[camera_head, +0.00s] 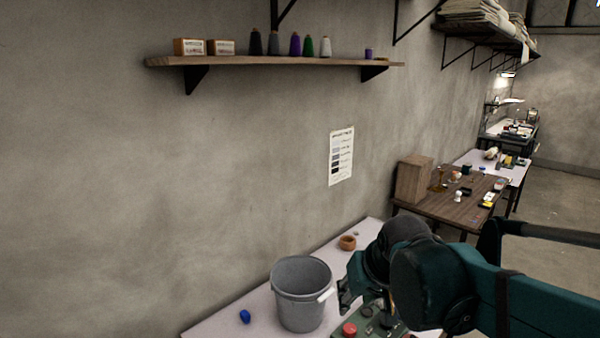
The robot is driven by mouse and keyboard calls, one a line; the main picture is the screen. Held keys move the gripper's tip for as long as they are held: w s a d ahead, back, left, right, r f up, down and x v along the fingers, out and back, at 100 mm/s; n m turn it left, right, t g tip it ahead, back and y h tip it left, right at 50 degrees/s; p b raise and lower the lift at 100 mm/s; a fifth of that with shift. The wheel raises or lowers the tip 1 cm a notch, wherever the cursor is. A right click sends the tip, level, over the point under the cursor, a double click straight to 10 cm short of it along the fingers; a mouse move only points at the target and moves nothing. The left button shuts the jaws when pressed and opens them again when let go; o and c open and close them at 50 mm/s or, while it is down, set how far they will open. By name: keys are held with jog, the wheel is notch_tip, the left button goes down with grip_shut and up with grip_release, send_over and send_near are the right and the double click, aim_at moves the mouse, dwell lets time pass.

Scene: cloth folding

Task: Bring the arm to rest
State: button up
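My arm comes in from the right as a teal link with dark joints. It bends down over the pale table (235,317) at the bottom of the picture. The end of my arm, with what looks like my gripper (345,296), is just right of a grey bucket (301,292). Its fingers are small and partly hidden, so I cannot tell if they are open or shut. A small white piece (327,295) shows at the bucket's right side. I cannot tell if it is part of the bucket. No cloth is clearly visible on this table.
A green panel with a red button (349,329) sits below my arm. A wall shelf (270,62) holds thread spools. A wooden table (450,208) stands farther back.

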jog(key=s+d+p, duration=0.1)
jog(key=s+d, duration=0.3)
jog(key=s, duration=0.3)
jog(key=s+d+m+t+h+p, duration=0.1)
jog(key=s+d, duration=0.3)
jog(key=s, duration=0.3)
jog(key=shift+d+f+t+p, duration=0.2)
jog(key=shift+d+t+p, duration=0.1)
jog(key=shift+d, duration=0.05)
dwell(0.7)
